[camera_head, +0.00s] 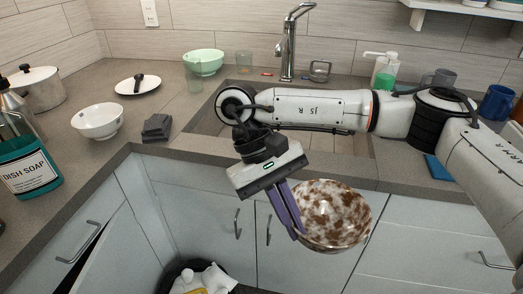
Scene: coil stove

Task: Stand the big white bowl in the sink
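A large white bowl with brown stains (336,213) hangs in the air in front of the lower cabinets, below the counter's front edge. My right gripper (292,212) is shut on its left rim, with the purple fingers pointing down. The bowl is tilted, with its stained inside towards me. The sink (208,122) is set in the counter behind it; my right arm hides much of the basin. A smaller-looking clean white bowl (97,122) stands on the left counter. My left gripper is not in view.
The faucet (289,45) rises behind the sink. A green bowl (203,62), glasses, a plate (138,84), a dark sponge-like block (156,127) and a soap bottle (29,165) stand to the left. A blue mug (496,102) is at right. An open bin (200,279) is below.

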